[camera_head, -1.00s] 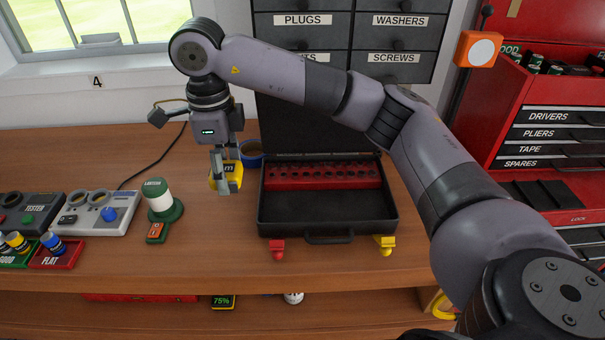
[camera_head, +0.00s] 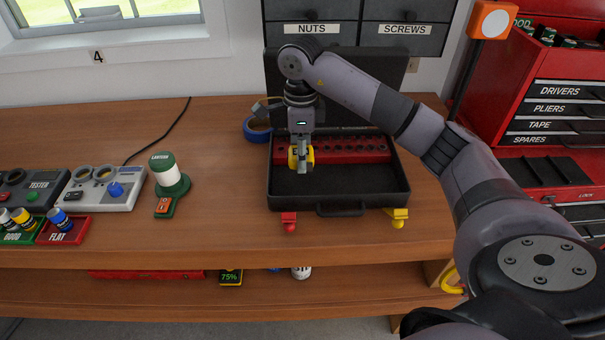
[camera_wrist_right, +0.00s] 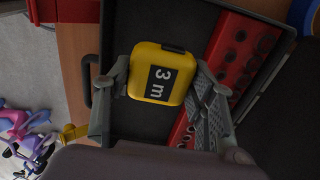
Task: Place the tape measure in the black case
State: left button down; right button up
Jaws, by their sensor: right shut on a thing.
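The yellow tape measure (camera_wrist_right: 161,75) has a black "3 m" label in the right wrist view. My right gripper (camera_head: 302,167) is shut on it, one finger on each side. In the head view the tape measure (camera_head: 293,158) is partly hidden by the gripper and hangs over the left part of the black case. The black case (camera_head: 370,200) lies open on the bench with its lid (camera_head: 390,68) raised at the back. I cannot tell whether the tape measure touches the case floor. My left gripper is not in view.
A red socket rack (camera_head: 350,152) runs along the back inside the case; the case front is bare. A blue tape roll (camera_head: 257,131) lies behind the case at left. A lantern (camera_head: 169,175) and tester (camera_head: 105,185) stand left. Red (camera_head: 289,221) and yellow clips (camera_head: 397,217) sit at the front.

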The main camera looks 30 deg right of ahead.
aim_at(301, 186)
notch_tip(301, 186, down, 7)
jog(key=shift+f+p, duration=0.1)
jog(key=shift+p, duration=0.6)
jog(key=shift+f, duration=0.25)
jog(key=o, duration=0.9)
jog(key=shift+f, duration=0.2)
jog(key=o, duration=0.5)
jog(key=shift+r, duration=0.1)
